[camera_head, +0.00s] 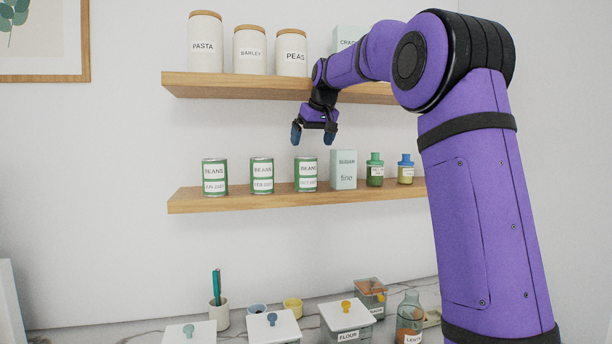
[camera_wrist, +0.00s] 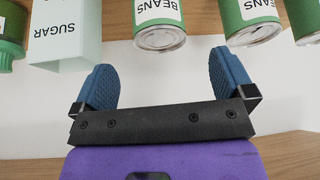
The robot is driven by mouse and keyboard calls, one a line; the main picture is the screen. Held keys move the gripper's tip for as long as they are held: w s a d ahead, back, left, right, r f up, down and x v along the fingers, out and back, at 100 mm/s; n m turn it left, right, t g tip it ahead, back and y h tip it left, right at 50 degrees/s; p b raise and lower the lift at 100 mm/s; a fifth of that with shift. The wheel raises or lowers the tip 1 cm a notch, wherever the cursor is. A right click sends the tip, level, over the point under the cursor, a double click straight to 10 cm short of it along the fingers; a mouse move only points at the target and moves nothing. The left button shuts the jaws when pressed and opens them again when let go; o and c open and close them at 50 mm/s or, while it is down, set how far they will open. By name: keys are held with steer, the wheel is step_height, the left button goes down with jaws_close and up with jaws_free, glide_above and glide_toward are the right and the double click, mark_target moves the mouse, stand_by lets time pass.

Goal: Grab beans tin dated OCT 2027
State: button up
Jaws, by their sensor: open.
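Three green beans tins with white labels stand in a row on the lower shelf in the head view: left (camera_head: 215,177), middle (camera_head: 262,176) and right (camera_head: 306,174). Each has a small date label; the prints are too small to read surely, and the right one may read OCT 2027. My gripper (camera_head: 313,135) is open and empty, above and close to the right tin. In the wrist view, which is upside down, my gripper (camera_wrist: 165,80) has its blue fingers apart. The right tin (camera_wrist: 159,27) shows beyond them, with the middle tin (camera_wrist: 250,22) beside it; no date shows there.
A pale sugar box (camera_head: 343,170) stands just right of the right tin, then a green bottle (camera_head: 375,170) and a blue-capped one (camera_head: 405,170). The upper shelf (camera_head: 235,86) holds labelled jars above. Lidded containers stand on the counter below.

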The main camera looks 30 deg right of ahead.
mark_target(306, 160)
steer(key=shift+x, duration=4.15)
steer(key=shift+w+r, duration=0.15)
steer(key=shift+w, duration=0.05)
steer(key=c, duration=1.3)
steer(key=shift+o, duration=0.2)
